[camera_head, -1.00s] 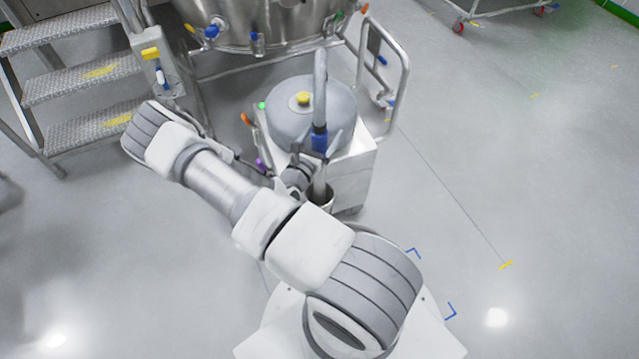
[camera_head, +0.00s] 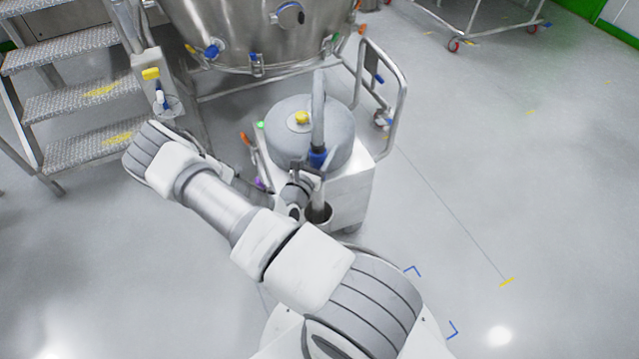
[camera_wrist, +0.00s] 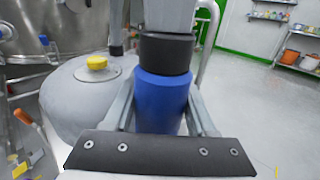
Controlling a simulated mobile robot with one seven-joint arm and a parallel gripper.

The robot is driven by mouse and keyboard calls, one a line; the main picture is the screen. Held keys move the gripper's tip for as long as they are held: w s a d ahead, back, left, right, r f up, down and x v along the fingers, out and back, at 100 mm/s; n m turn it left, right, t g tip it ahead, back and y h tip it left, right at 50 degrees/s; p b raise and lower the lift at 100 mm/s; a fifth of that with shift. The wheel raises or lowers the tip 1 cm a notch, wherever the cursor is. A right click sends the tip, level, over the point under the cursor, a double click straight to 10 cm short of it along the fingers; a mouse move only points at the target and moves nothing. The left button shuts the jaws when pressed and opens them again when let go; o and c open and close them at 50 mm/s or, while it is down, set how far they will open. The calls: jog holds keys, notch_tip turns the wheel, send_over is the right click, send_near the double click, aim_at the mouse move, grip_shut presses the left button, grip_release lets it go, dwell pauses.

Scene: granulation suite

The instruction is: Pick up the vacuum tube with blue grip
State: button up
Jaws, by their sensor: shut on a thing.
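The vacuum tube (camera_head: 318,105) is a grey upright tube with a blue grip (camera_head: 317,157). It stands at the front of a white and grey vacuum unit (camera_head: 349,186), its lower end in a round dark-mouthed holder (camera_head: 318,214). In the wrist view the blue grip (camera_wrist: 160,101) is large and central, with a black collar (camera_wrist: 165,54) above it. My gripper (camera_head: 311,166) is shut on the blue grip, one finger on each side. The exact contact is partly hidden by the gripper's dark plate.
A large steel vessel (camera_head: 255,25) stands behind the unit. Metal steps (camera_head: 75,91) are at left, and a bent rail (camera_head: 402,95) is right of the unit. Open floor (camera_head: 520,180) lies to the right. Shelves (camera_wrist: 284,18) show far right in the wrist view.

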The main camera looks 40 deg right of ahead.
jog(key=shift+r, duration=0.1)
notch_tip(320, 180, up, 20)
jog(key=p, duration=0.7)
dwell(1.0)
